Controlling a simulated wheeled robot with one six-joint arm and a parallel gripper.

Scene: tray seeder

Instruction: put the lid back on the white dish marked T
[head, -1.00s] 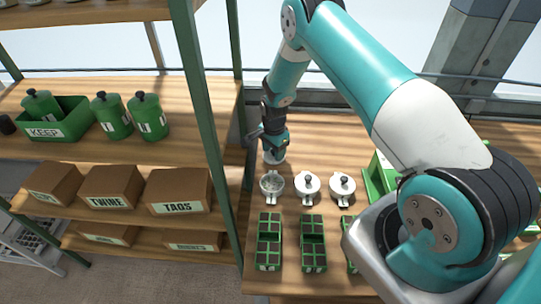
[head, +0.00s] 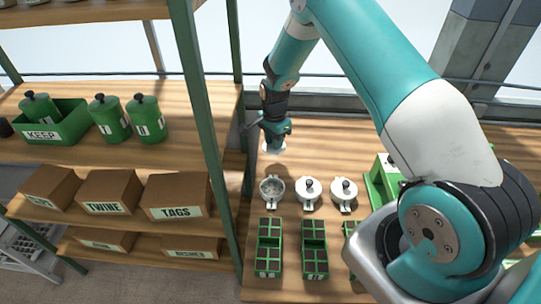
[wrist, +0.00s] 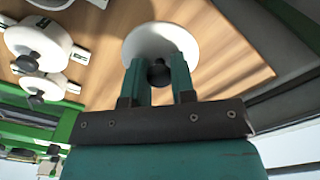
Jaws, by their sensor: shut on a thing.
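My gripper (wrist: 158,75) is shut on the black knob (wrist: 159,73) of a round white lid (wrist: 160,38). In the head view my gripper (head: 274,141) holds the lid (head: 266,149) above the wooden bench, beyond the row of dishes. A white dish without a lid (head: 272,201), with greyish contents showing, stands at the left end of that row, nearer the camera than the lid. Its mark is too small to read, so I cannot confirm the T.
Two lidded white dishes (head: 308,189) (head: 344,190) stand right of the open one. Green seed trays (head: 269,247) (head: 314,248) lie in front. A green shelf post (head: 201,110) rises left of the bench. A green machine (head: 378,184) is at right.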

